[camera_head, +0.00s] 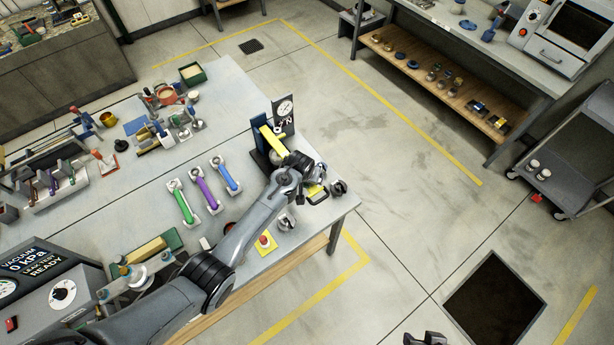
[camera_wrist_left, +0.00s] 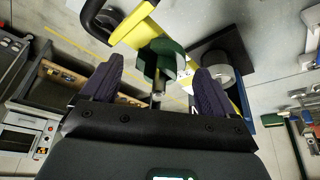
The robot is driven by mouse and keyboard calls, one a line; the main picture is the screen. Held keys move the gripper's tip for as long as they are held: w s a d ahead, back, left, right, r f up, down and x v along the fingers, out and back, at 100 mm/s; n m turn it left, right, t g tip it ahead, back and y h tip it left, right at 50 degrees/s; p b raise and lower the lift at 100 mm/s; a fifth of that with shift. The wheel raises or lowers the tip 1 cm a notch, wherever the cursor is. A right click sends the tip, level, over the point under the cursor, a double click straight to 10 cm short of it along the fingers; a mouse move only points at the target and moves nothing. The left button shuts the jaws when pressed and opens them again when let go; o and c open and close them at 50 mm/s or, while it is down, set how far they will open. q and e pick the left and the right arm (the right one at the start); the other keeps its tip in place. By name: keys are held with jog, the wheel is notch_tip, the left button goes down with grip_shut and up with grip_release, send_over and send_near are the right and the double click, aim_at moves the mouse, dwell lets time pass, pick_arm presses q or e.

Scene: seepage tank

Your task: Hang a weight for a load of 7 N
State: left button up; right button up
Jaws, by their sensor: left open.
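The force stand with a round dial marked N (camera_head: 285,112) stands near the table's far right corner. Its yellow beam (camera_head: 270,140) runs toward my left gripper (camera_head: 298,165), which covers part of the stand. In the left wrist view the gripper (camera_wrist_left: 157,86) is open. A dark green rounded piece with a thin stem (camera_wrist_left: 163,58) shows between and beyond its fingers; whether they touch it I cannot tell. The yellow beam (camera_wrist_left: 232,85) crosses behind, beside a grey round part (camera_wrist_left: 222,72). Dark weight-like pieces (camera_head: 338,187) and (camera_head: 286,222) sit on the table at the right.
Green (camera_head: 182,205), purple (camera_head: 205,194) and blue (camera_head: 226,175) handled pieces lie mid-table. A red button on a yellow plate (camera_head: 265,241) is near the front edge. A vacuum console (camera_head: 50,285) stands front left.

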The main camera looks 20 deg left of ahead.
pick_arm(q)
jog(key=shift+s+r, duration=0.2)
jog(key=shift+r, duration=0.3)
jog(key=v, duration=0.9)
jog(key=shift+r, duration=0.35)
jog(key=shift+s, duration=0.15)
jog(key=s+a+f+g+p, duration=0.1)
jog(key=s+f+g, duration=0.1)
jog(key=s+f, duration=0.65)
jog(key=s+a+f+g+p, duration=0.1)
jog(key=s+f, duration=0.3)
jog(key=s, duration=0.9)
jog(key=s+r+p, duration=0.1)
jog(key=s+r, duration=0.4)
jog(key=s, duration=0.6)
notch_tip(320, 180, up, 12)
jog(key=a+m+t, duration=0.1)
jog(key=m+t, duration=0.1)
jog(key=shift+s+r+m+h, duration=0.15)
jog(key=shift+s+m+h, duration=0.15)
jog(key=shift+s+m, duration=0.1)
